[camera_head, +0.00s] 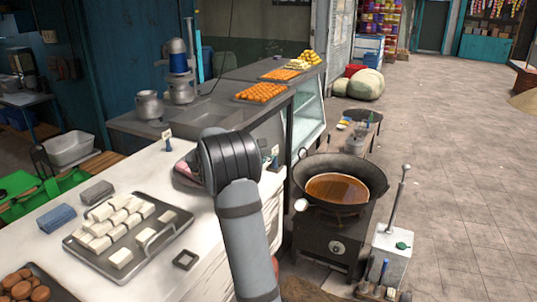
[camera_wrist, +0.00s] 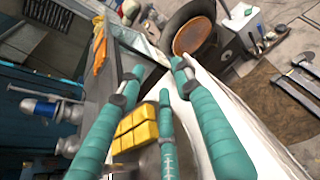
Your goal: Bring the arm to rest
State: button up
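My gripper (camera_wrist: 157,74) shows in the wrist view as teal fingers with dark joints. The fingers are spread apart, with no object held between them. In the head view, my grey arm rises over the white counter (camera_head: 208,212) and ends in a dark joint; the gripper itself is hidden there. In the wrist view, yellow blocks (camera_wrist: 136,133) lie beyond the fingers; the fingers partly cover them, and I cannot tell the exact gap.
A wok of brown liquid (camera_head: 337,188) sits on a stove right of my arm. A tray of white blocks (camera_head: 98,260) lies on the counter to the left. Orange sweets (camera_head: 261,92) lie on a counter behind. The floor (camera_head: 455,150) at right is mostly clear.

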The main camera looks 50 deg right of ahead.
aim_at(273, 152)
jog(key=v, duration=0.2)
jog(key=shift+a+r, duration=0.15)
jog(key=shift+a, duration=0.25)
jog(key=shift+d, duration=0.1)
jog(key=x, duration=1.1)
jog(key=shift+s+d+f, duration=0.1)
jog(key=shift+d+f, duration=0.15)
jog(key=shift+d, duration=0.05)
jog(key=shift+d+r, duration=0.1)
jog(key=shift+d, duration=0.1)
jog(key=shift+p, duration=0.3)
jog(key=shift+a, duration=0.15)
